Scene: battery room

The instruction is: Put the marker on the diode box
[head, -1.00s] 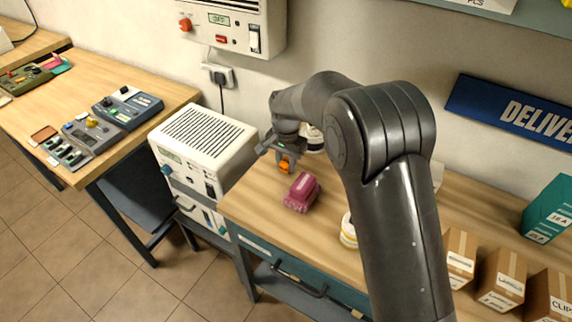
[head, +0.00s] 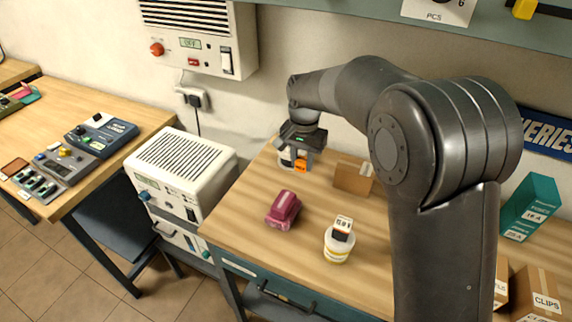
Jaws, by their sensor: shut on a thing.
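My gripper (head: 300,158) points down over the back left part of the wooden bench and is shut on a small orange piece (head: 301,166). The piece looks like the marker, but it is too small to be sure. A brown cardboard box (head: 353,174) stands just right of the gripper, apart from it. No lettering can be read on it, so I cannot tell whether it is the diode box. Other cardboard boxes stand at the lower right, one labelled CLIPS (head: 545,300), partly hidden by my arm.
A magenta block (head: 283,208) and a white and yellow roll bearing a small labelled item (head: 342,229) stand nearer the front. A teal box (head: 530,208) is at right. Bare bench lies between them.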

